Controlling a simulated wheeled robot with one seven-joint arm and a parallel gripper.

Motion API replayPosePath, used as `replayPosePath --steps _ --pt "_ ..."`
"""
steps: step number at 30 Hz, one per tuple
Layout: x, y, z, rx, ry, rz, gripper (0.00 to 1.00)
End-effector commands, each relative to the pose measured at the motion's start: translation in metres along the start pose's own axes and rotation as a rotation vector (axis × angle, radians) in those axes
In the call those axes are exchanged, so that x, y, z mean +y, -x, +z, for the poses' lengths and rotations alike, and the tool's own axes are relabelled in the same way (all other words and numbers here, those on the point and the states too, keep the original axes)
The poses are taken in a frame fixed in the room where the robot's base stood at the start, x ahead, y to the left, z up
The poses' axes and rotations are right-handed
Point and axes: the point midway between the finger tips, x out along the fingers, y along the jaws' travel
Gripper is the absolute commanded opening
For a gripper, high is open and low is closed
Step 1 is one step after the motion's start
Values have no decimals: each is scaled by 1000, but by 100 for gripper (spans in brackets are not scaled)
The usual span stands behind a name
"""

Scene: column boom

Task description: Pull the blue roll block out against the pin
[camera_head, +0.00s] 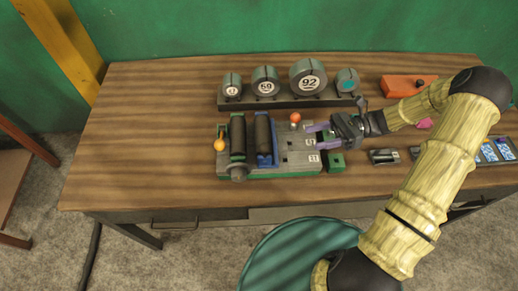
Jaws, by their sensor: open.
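The blue roll block (275,146) sits in the grey machine (296,157) on the table, around the right one of two dark rolls. Its blue frame shows along the roll's right side and at its near end. An orange-red knob (295,118) stands on the machine's deck, right of the block; I cannot tell whether it is the pin. My gripper (318,137), with purple fingers, is open over the right part of the deck. It points left and is apart from the blue block. I see nothing between the fingers, though small details there are unclear.
A yellow-orange ball handle (220,144) is at the machine's left end. A green block (335,162) lies close below my gripper. A rack of round dials (308,77) stands behind. An orange box (408,86) is at the back right. The table's left side is clear.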

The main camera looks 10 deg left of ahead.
Motion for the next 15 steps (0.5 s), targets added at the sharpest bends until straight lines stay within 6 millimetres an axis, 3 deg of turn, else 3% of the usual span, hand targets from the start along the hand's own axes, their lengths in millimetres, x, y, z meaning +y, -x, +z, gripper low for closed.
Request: replayPosePath --steps 10,15 --pt "0 0 1 -8 -1 0 52" --pt "0 -12 2 -8 -1 4 52"
